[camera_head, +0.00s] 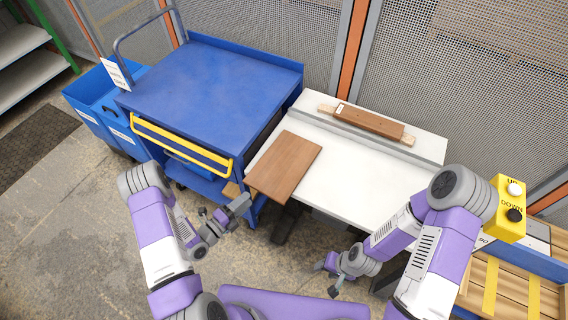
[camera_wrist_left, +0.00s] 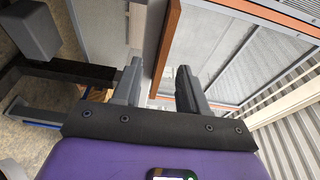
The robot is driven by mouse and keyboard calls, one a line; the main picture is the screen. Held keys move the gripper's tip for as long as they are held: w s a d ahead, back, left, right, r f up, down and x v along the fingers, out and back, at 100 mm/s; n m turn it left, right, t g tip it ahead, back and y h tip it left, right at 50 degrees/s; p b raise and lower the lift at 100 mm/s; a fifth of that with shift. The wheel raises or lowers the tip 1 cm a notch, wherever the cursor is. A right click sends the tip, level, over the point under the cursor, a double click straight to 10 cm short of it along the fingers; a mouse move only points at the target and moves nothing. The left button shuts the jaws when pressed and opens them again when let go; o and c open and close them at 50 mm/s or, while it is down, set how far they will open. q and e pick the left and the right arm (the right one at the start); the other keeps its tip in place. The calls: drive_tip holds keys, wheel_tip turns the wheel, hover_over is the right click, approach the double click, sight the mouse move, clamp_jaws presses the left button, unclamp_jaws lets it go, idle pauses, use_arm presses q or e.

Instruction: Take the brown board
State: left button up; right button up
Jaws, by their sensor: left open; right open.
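The brown board (camera_head: 285,165) lies flat on the left part of the white table (camera_head: 345,171), its near end reaching the table's front left edge. My left gripper (camera_head: 240,204) is open and empty, just left of and in front of the board's near end. In the left wrist view the brown board (camera_wrist_left: 168,42) shows as a narrow strip beyond the gap between the open fingers (camera_wrist_left: 158,82); I see no contact. My right gripper (camera_head: 329,278) is open and empty, in front of the table and well away from the board.
A blue cart (camera_head: 215,80) with a yellow handle (camera_head: 180,147) stands left of the table. A wooden piece (camera_head: 370,121) lies at the table's back. A yellow button box (camera_head: 508,208) and a wooden pallet (camera_head: 510,285) are at right. Mesh fencing stands behind.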

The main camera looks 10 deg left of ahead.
sight(258, 186)
use_arm(q)
drive_tip(key=x, duration=0.5)
drive_tip(key=b+x, duration=0.1)
drive_tip(key=x, duration=0.1)
drive_tip(key=shift+w+a+r, duration=0.15)
drive_tip(key=shift+w+r, duration=0.15)
drive_tip(key=shift+w, duration=0.1)
clamp_jaws()
